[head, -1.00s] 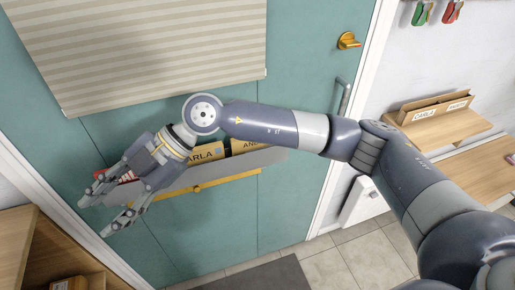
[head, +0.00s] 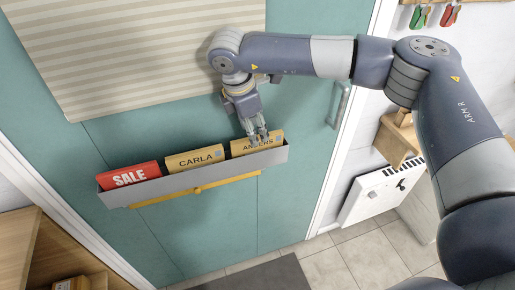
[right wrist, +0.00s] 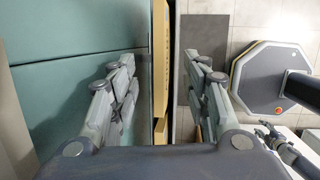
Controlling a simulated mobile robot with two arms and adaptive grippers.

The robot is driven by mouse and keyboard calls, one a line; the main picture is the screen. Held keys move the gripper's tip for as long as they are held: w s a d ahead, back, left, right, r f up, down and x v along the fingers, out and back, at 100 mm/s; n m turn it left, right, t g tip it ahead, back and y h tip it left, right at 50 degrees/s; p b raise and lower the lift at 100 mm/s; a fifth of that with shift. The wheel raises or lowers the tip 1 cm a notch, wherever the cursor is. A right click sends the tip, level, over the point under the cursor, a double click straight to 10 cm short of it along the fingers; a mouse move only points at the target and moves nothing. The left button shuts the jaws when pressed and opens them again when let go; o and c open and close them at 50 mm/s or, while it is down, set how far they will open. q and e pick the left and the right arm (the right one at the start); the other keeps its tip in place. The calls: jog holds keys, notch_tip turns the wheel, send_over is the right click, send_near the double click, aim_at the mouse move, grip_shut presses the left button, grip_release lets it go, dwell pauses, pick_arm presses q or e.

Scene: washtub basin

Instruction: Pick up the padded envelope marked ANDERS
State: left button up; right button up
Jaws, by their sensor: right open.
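The padded envelope marked ANDERS (head: 276,140) is tan and stands upright at the right end of a grey wall rack (head: 225,175). Only its upper part shows, and the fingers partly cover its lettering. My right gripper (head: 258,137) is open, pointing down at the envelope's top. In the right wrist view the open fingers (right wrist: 160,64) lie on either side of a thin tan envelope edge (right wrist: 160,50), with space on both sides. I cannot tell how deep the fingertips reach.
An envelope marked CARLA (head: 194,160) and a red SALE packet (head: 130,176) stand left in the same rack. The rack hangs on a teal door (head: 215,235) with a yellow bar (head: 195,190) below. A striped blind (head: 150,50) hangs above. A door handle (head: 338,102) is to the right.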

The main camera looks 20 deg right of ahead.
aim_at(258, 137)
jog(key=p+x, duration=0.2)
jog(key=x, duration=0.2)
jog(key=shift+d+f+p, duration=0.25)
jog(key=shift+f+p, duration=0.1)
jog(key=shift+w+f, duration=0.15)
jog(key=shift+f, duration=0.15)
jog(key=shift+r, duration=0.1)
grip_shut()
